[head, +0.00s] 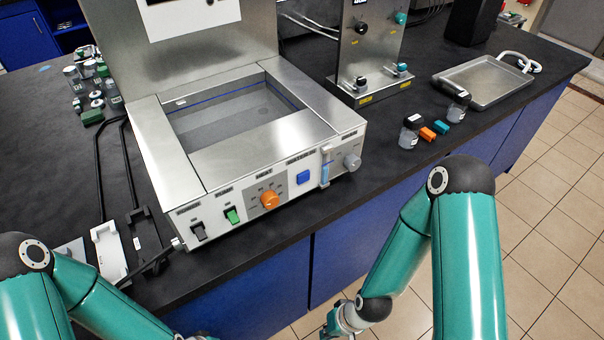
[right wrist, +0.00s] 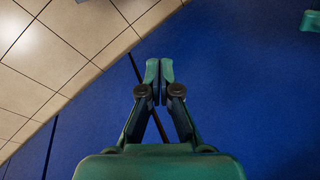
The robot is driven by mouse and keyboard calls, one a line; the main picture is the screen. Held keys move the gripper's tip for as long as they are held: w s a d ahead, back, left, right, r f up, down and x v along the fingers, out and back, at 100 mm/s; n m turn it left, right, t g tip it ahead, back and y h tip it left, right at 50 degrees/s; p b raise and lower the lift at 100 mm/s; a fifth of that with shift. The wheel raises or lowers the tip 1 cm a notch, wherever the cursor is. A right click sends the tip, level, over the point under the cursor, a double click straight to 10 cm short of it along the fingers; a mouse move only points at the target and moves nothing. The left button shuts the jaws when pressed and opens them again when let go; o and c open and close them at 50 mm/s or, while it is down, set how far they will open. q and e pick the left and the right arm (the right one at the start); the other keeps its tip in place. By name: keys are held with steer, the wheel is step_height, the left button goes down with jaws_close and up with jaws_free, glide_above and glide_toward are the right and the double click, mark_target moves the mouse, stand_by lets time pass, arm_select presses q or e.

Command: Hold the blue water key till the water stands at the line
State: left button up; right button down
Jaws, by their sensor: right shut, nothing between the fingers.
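The blue water key (head: 303,177) is on the white front panel of a steel bath (head: 250,145). A blue line (head: 222,96) runs along the bath's inner walls. The basin's inside looks grey below the line; I cannot tell exactly where the water stands. A small upright gauge with blue in it (head: 325,170) sits right of the key. My right gripper (right wrist: 159,72) is shut and empty, in front of the blue cabinet face. In the head view it is low, below the counter edge and apart from the key. My left gripper is out of view.
The panel also has a green switch (head: 232,215), a dark switch (head: 198,231), an orange knob (head: 269,199) and a grey knob (head: 352,161). Small jars (head: 408,138) and a steel tray (head: 484,82) stand on the counter at right. White holders (head: 108,250) lie at left.

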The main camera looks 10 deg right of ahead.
mark_target(304, 177)
steer(key=w+d+r+m+t, duration=0.25)
steer(key=w+d+r, duration=0.25)
steer(key=w+r, duration=0.4)
steer(key=w+r+m+t+y, duration=0.1)
steer(key=w+r+t, duration=0.1)
steer(key=r, duration=0.8)
steer(key=w+r+m+t+y+b, duration=0.1)
steer(key=w+r+t, duration=0.1)
steer(key=r, duration=0.9)
steer(key=shift+w+a+r+y+b, duration=0.2)
steer(key=shift+w+a+y+b, duration=0.05)
steer(key=shift+y+b, duration=0.05)
steer(key=shift+w+m, duration=0.15)
steer(key=shift+m, duration=0.1)
steer(key=w+a+p, duration=0.2)
steer(key=w+a, duration=0.1)
steer(key=w, duration=0.5)
